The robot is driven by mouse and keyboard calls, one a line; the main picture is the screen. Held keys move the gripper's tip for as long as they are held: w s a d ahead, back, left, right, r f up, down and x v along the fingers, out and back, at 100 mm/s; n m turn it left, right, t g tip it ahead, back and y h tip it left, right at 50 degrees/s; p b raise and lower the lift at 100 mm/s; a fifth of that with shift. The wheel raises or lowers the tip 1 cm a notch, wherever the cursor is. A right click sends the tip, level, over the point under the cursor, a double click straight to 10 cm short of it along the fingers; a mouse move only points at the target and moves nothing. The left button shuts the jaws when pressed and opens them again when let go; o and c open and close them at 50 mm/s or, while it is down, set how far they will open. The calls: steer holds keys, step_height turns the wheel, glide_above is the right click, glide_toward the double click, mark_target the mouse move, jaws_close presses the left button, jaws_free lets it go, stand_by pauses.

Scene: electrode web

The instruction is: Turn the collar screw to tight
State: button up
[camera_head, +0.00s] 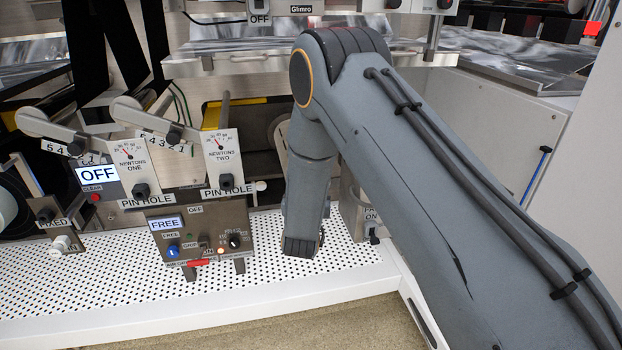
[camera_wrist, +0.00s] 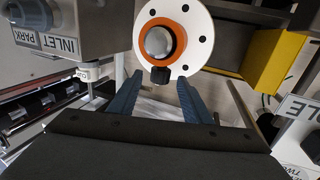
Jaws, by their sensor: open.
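In the wrist view a white disc (camera_wrist: 199,22) with dark holes carries an orange ring (camera_wrist: 181,57) around a silvery round hub (camera_wrist: 158,42). A small black knob (camera_wrist: 160,76), which looks like the collar screw, sits at the ring's lower edge. My gripper (camera_wrist: 158,90) is open, with one blue finger on each side below the knob. The knob lies between the fingertips in the picture; I cannot tell the depth gap. No contact shows. In the head view the disc (camera_head: 279,135) shows only as a pale edge, and my arm hides the fingertips and the knob.
A grey block labelled INLET PARK (camera_wrist: 62,28) stands close left of the fingers, with a small white labelled knob (camera_wrist: 90,72). A yellow block (camera_wrist: 273,58) is at right. In the head view a FREE panel (camera_head: 197,240) stands left of my arm on the perforated white deck (camera_head: 90,285).

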steer(key=shift+s+a, duration=0.1)
steer(key=shift+s, duration=2.5)
steer(key=shift+r, duration=0.1)
